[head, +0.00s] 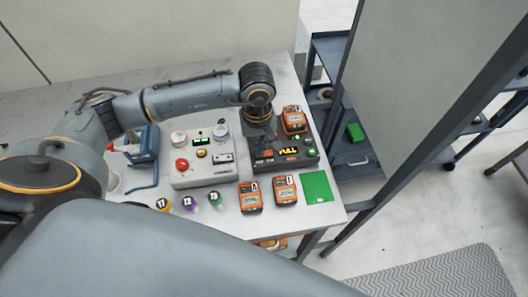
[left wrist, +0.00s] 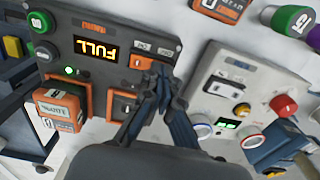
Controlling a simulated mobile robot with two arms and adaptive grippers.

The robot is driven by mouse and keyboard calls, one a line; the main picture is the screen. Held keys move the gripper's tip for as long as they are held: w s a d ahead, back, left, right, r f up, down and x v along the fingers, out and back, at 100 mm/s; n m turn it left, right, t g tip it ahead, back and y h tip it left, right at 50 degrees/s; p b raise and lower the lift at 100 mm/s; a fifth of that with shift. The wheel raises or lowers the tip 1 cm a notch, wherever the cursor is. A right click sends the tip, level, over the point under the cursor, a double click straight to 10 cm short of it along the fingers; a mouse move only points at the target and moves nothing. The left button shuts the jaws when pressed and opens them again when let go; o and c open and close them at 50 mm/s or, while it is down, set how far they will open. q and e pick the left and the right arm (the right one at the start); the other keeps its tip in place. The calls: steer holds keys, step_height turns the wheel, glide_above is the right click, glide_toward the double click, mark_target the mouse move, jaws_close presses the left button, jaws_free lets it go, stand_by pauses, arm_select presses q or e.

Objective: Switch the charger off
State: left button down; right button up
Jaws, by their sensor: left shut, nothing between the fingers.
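The charger (head: 308,153) is a dark box on the table. Its display reads FULL, also upside down in the left wrist view (left wrist: 97,48). An orange battery pack (head: 293,119) sits in one charger bay; it also shows in the left wrist view (left wrist: 60,108). A small green light glows on the panel. A small orange part (left wrist: 141,62) lies on the panel between the display and the fingertips. My left gripper (left wrist: 160,76) is shut and empty, its tips at the charger's edge; contact cannot be told. My right gripper is out of view.
A grey control box (head: 202,165) with a red button stands left of the charger. Two orange packs (head: 250,196) and a green square (head: 316,187) lie in front. A blue tool (head: 145,155) stands further left. A dark shelf frame (head: 350,170) stands right of the table.

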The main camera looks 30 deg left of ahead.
arm_select(q)
steer(key=shift+f, duration=0.2)
steer(key=shift+r, duration=0.1)
steer(key=shift+r+p, duration=1.35)
steer(key=shift+r, duration=2.1)
steer(key=shift+f, duration=0.1)
